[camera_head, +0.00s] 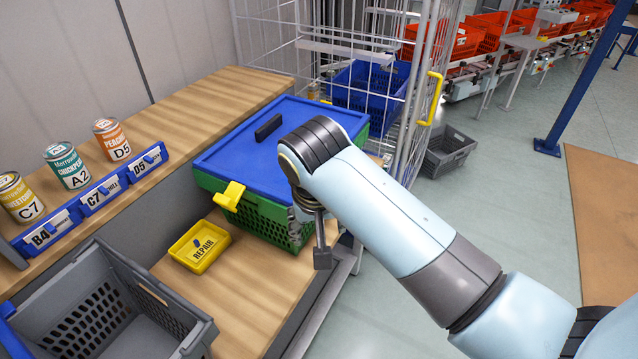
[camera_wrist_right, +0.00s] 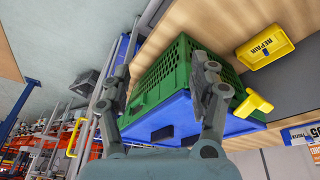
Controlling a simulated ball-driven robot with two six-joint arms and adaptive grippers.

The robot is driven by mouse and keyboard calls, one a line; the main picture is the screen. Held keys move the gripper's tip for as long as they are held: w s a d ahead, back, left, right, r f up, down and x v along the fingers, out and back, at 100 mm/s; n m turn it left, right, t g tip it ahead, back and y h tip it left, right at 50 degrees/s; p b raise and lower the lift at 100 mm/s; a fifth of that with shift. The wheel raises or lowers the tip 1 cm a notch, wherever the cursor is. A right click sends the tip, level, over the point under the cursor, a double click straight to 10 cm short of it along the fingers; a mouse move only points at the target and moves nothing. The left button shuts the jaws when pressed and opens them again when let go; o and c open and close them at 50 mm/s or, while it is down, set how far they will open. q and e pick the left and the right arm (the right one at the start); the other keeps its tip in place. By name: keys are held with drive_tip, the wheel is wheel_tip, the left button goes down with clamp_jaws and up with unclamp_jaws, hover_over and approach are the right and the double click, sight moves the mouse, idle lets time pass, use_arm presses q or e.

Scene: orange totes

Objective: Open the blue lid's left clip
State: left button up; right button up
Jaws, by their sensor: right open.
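The blue lid (camera_head: 258,128) with a dark handle bar sits on a green crate (camera_head: 262,215) on the wooden bench. The left yellow clip (camera_head: 230,196) sticks out at the lid's front left edge; I cannot tell whether it is latched. My right gripper (camera_head: 318,238) hangs at the crate's front right corner, mostly hidden behind my arm. In the right wrist view the gripper (camera_wrist_right: 160,65) is open, its fingers apart with the green crate (camera_wrist_right: 163,82) beyond. The yellow clip (camera_wrist_right: 253,103) is outside the fingers, apart from them. My left gripper is not in view.
A yellow REPAIR tray (camera_head: 200,246) lies left of the crate. A grey tote (camera_head: 55,275) stands at front left. Cans line the shelf behind blue label holders (camera_head: 102,195). A wire cage cart (camera_head: 408,100) with a yellow handle stands close behind my arm.

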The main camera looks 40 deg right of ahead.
drive_tip(key=c, duration=0.4)
drive_tip(key=n+t+y+b, duration=0.5)
drive_tip(key=n+t+b, duration=0.6)
drive_tip(key=b, duration=0.2)
approach(230, 203)
drive_tip(key=w+d+r, duration=0.2)
drive_tip(key=w+r, duration=0.2)
drive_tip(key=r, duration=0.2)
wheel_tip(230, 203, down, 10)
drive_tip(key=s+n+t+y+b, duration=0.3)
drive_tip(key=n+y+b, duration=0.15)
drive_tip(key=b, duration=1.65)
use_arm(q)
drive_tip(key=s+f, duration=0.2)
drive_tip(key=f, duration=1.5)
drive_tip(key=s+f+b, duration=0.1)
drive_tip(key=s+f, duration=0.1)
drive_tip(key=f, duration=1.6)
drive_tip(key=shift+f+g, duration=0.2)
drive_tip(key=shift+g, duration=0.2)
use_arm(e)
drive_tip(key=shift+n+h, duration=0.35)
drive_tip(key=x, duration=1.1)
drive_tip(key=shift+a+r, duration=0.25)
drive_tip(key=shift+r, duration=0.05)
drive_tip(key=shift+s, duration=0.1)
drive_tip(key=shift+c, duration=0.2)
